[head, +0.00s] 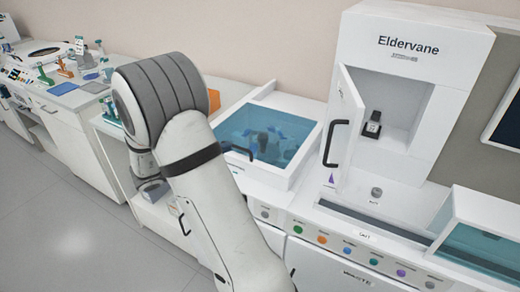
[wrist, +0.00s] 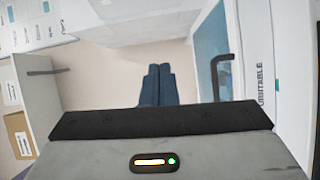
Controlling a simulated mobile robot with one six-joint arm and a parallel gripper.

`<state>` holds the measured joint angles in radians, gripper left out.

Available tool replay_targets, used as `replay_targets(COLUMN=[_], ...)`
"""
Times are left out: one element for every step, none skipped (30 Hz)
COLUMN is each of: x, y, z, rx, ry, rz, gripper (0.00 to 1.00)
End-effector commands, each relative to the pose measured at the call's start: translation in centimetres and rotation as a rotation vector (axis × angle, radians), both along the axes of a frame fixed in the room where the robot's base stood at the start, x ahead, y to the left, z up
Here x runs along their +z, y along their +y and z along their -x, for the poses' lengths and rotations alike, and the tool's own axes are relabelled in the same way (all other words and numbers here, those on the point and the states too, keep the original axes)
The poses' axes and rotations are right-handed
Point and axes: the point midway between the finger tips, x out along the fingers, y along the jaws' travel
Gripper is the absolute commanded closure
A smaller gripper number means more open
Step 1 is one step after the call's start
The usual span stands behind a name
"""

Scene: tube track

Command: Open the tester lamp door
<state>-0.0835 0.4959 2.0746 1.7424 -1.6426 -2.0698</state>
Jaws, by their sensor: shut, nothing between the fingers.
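In the head view, a white cabinet marked Eldervane (head: 408,45) stands at the right. Its white door (head: 345,105), with a black bar handle (head: 336,143), stands swung open, showing a lit recess. A small black device (head: 373,124) sits inside. I cannot tell for sure whether this is the tester lamp door. In the wrist view, my gripper (wrist: 158,70) is shut and empty, its dark fingers together. A black handle (wrist: 222,72) stands to their right, apart from them, by a blue pane. My arm hides the gripper in the head view.
A box with a clear blue lid (head: 270,140) stands left of the cabinet. A second blue-glazed case (head: 480,245) is at the lower right. Coloured buttons (head: 347,247) line the counter front. A cluttered bench (head: 70,90) is at the left; the grey floor (head: 75,230) is clear.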

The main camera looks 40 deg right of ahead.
Motion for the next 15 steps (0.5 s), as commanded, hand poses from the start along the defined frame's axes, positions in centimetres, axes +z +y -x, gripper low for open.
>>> replay_targets(x=[-0.2, -0.2, -0.2, -0.2, -0.2, -0.1, -0.1, -0.1, -0.1, 0.0, 0.0, 0.0, 0.0, 0.0, 0.0], y=[0.1, 0.1, 0.0, -0.1, -0.3, -0.7, -1.2, -1.6, -2.3, -2.9, -3.5, -4.4, -5.1, -5.7, -6.6], z=[0.4, 0.6, 0.8, 1.0, 1.1, 1.1, 1.2, 1.3, 1.4, 1.5, 1.6, 1.8, 1.9, 2.0, 2.1], rx=[-0.029, -0.042, -0.054, -0.060, -0.064, -0.065, -0.065, -0.065, -0.066, -0.066, -0.065, -0.066, -0.065, -0.066, -0.064], ry=[0.034, 0.048, 0.061, 0.067, 0.071, 0.072, 0.072, 0.071, 0.071, 0.071, 0.070, 0.070, 0.070, 0.070, 0.070], rz=[0.012, 0.017, 0.021, 0.023, 0.024, 0.025, 0.024, 0.024, 0.024, 0.024, 0.024, 0.023, 0.024, 0.024, 0.023], gripper=[1.00, 1.00, 1.00, 1.00, 1.00, 1.00, 1.00, 1.00, 1.00, 1.00, 1.00, 1.00, 1.00, 1.00, 1.00])
